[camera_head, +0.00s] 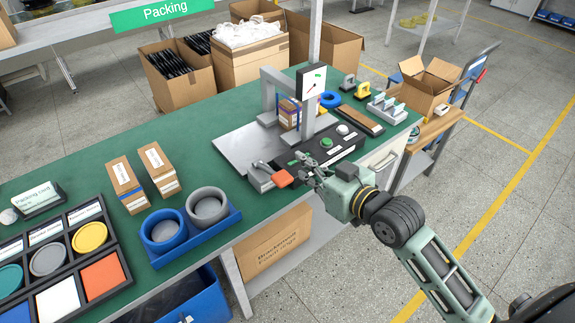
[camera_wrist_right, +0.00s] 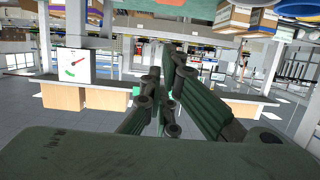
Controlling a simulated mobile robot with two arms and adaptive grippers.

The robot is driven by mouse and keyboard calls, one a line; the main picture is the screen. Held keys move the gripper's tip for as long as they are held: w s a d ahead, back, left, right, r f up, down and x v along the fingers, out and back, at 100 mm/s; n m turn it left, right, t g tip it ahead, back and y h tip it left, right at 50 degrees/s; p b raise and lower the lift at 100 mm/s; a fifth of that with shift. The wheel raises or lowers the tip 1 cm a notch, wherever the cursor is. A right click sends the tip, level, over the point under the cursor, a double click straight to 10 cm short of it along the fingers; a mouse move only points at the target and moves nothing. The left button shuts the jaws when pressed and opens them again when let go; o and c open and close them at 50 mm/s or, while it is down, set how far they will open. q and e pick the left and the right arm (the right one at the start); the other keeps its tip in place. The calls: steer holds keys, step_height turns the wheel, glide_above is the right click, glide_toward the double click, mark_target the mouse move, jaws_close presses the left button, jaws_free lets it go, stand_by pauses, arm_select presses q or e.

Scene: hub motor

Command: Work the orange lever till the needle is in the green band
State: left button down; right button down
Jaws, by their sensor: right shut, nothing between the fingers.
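The orange lever (camera_head: 282,178) sticks out at the front left of the press-like station on the green bench. My right gripper (camera_head: 303,167) is shut and empty, with its fingertips just right of the lever; I cannot tell whether they touch it. The white gauge (camera_head: 313,81) stands on the station's upright, with a green band at its upper right. The gauge (camera_wrist_right: 74,66) also shows upside down in the right wrist view, its red needle pointing away from the green band. The lever cannot be made out there. My right gripper's fingers (camera_wrist_right: 168,100) show close together. My left gripper is not in view.
A black panel (camera_head: 320,149) with a green button (camera_head: 326,142) and a white knob lies beside the gripper. Left are a blue tray (camera_head: 205,235) with two rings and two small cartons (camera_head: 128,186). A wooden block and metal parts stand farther right. The bench's front edge is close.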

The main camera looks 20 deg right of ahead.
steer(key=p, duration=0.2)
glide_above(289, 184)
steer(key=shift+w+a+f, duration=0.1)
steer(key=shift+w+f, duration=0.35)
steer(key=shift+f, duration=0.3)
step_height(289, 184, down, 3)
steer(key=shift+w+r, duration=0.1)
steer(key=shift+f, duration=0.8)
steer(key=shift+t, duration=0.6)
steer(key=f+b, duration=0.1)
steer(key=s+f+b, duration=0.1)
steer(key=f+b, duration=0.1)
steer(key=s+f+b, duration=0.1)
steer(key=b, duration=0.1)
steer(key=shift+d+f, duration=0.15)
steer(key=shift+d, duration=0.2)
steer(key=shift+s+f, duration=0.2)
steer(key=shift+f, duration=0.15)
steer(key=shift+s+f, duration=0.15)
